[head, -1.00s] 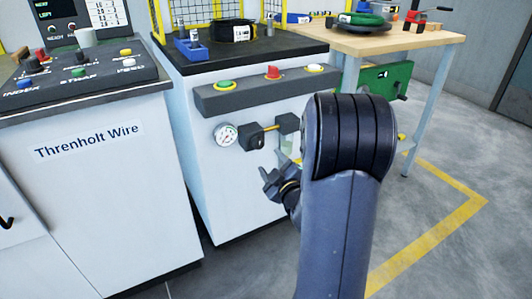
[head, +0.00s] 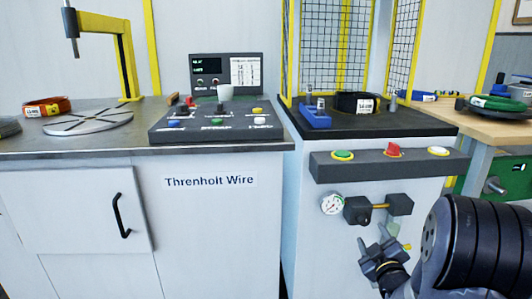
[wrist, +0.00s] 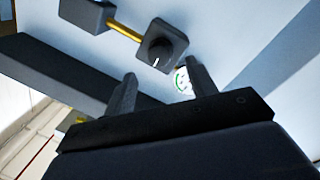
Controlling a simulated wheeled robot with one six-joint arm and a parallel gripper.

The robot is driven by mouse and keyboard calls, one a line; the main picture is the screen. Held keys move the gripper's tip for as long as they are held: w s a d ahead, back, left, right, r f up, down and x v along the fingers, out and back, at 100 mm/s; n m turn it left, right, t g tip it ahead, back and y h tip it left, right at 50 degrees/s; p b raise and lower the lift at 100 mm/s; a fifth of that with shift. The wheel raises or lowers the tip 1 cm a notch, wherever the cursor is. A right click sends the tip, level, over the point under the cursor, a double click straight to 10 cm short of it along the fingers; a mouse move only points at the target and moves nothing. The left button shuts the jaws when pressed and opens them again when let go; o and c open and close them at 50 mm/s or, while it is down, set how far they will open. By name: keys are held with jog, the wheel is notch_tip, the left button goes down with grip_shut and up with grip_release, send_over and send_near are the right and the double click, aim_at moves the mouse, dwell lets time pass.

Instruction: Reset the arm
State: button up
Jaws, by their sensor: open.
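My gripper (head: 384,251) is in front of the white machine cabinet at the right, just below its regulator block (head: 357,209). In the wrist view my gripper (wrist: 161,86) shows two dark fingers standing apart with nothing between them. The regulator block with its black knob (wrist: 160,54) and brass pipe (wrist: 124,27) lies beyond the fingertips. The round gauge (wrist: 184,83) is partly hidden behind one finger. I see no contact with the cabinet.
The button bar (head: 390,164) juts from the cabinet above my gripper. A black coil (head: 357,103) and a blue holder (head: 315,117) stand on top. A control panel (head: 216,124) and turntable (head: 88,120) are on the left bench. A wooden table (head: 500,128) stands right.

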aim_at(365, 223)
jog(key=w, duration=0.2)
jog(key=w+b, duration=0.1)
jog(key=w, duration=0.2)
jog(key=shift+w+d, duration=0.2)
jog(key=shift+w, duration=0.15)
jog(key=shift+s, duration=0.1)
